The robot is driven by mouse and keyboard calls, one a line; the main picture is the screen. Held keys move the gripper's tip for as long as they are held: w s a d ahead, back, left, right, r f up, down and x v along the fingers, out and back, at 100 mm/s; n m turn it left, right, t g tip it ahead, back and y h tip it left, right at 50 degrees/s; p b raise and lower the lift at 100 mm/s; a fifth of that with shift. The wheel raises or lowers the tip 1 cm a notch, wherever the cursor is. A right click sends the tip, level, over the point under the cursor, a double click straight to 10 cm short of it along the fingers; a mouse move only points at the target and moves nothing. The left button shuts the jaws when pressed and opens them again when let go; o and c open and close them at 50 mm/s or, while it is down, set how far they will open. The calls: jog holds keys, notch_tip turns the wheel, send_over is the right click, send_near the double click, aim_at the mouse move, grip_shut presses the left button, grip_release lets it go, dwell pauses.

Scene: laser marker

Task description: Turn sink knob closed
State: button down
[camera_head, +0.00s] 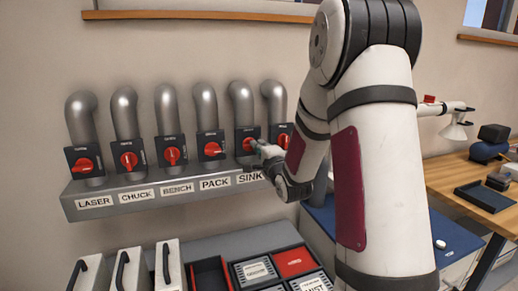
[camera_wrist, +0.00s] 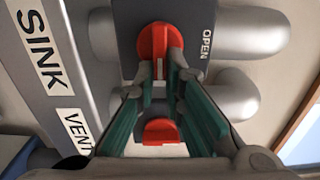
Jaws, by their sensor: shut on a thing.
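The sink knob is a red rotary knob (camera_head: 246,141) on a dark square plate above the SINK label (camera_head: 250,177), fifth from the left in the row. My gripper (camera_head: 262,151) reaches it from the right and covers part of it. In the wrist view the red knob (camera_wrist: 160,38) sits at the top, on a plate marked OPEN. My gripper (camera_wrist: 160,68) is shut on its handle, one finger on each side. The handle's exact angle is partly hidden by the fingers.
The red vent knob (camera_head: 283,141) is close on the right; it shows between the finger bases in the wrist view (camera_wrist: 160,131). Several more red knobs, such as the pack knob (camera_head: 212,149), line up left. Grey pipes rise behind. Bins and boxes (camera_head: 255,270) stand below the shelf.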

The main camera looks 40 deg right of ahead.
jog(key=c, duration=1.7)
grip_release()
jog(key=v, duration=0.7)
jog(key=shift+s+a, duration=0.1)
jog(key=shift+s, duration=0.2)
